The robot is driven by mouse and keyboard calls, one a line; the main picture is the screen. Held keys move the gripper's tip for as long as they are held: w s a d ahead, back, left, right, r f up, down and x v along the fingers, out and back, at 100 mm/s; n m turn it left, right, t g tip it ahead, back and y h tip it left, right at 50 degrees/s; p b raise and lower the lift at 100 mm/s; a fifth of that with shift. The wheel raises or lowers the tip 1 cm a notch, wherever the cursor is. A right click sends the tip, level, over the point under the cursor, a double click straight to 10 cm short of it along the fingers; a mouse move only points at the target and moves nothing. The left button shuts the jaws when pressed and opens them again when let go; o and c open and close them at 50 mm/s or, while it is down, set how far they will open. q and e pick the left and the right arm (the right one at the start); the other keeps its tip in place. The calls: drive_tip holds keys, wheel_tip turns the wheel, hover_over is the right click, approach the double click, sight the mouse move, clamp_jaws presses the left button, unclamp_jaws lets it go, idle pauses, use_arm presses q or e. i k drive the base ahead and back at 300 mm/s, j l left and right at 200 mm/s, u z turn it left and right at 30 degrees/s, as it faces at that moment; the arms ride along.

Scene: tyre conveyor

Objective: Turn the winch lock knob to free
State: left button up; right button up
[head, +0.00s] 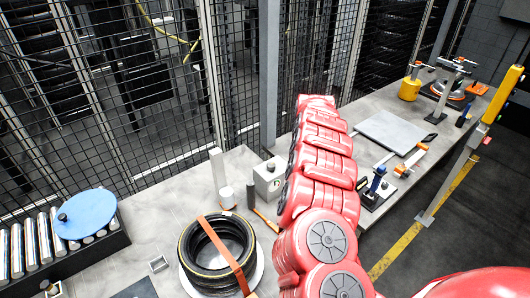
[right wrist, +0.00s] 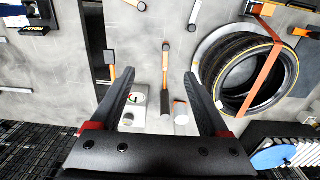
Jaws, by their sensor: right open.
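A pale grey box (head: 268,180) with a small dark knob (head: 270,167) on top stands on the bench, left of my red right arm in the head view. In the right wrist view a pale box (right wrist: 138,112) bears a round dial with small green and red marks, between the fingers. I cannot tell for sure that this is the winch lock knob, nor which way it is set. My right gripper (right wrist: 160,75) is open and empty, with its fingers on either side of the box in the picture and the gap unclear. My left gripper is not in view.
Black tyres (head: 217,253) with an orange strap lie left of the arm. A white post (head: 217,170) and an orange-handled tool (right wrist: 165,70) are near the box. A blue disc (head: 86,213) rests on rollers. Mesh fencing (head: 150,90) stands behind the bench. A flat grey plate (head: 392,131) lies right.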

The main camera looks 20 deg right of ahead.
sight(271, 166)
drive_tip(key=i, duration=0.95)
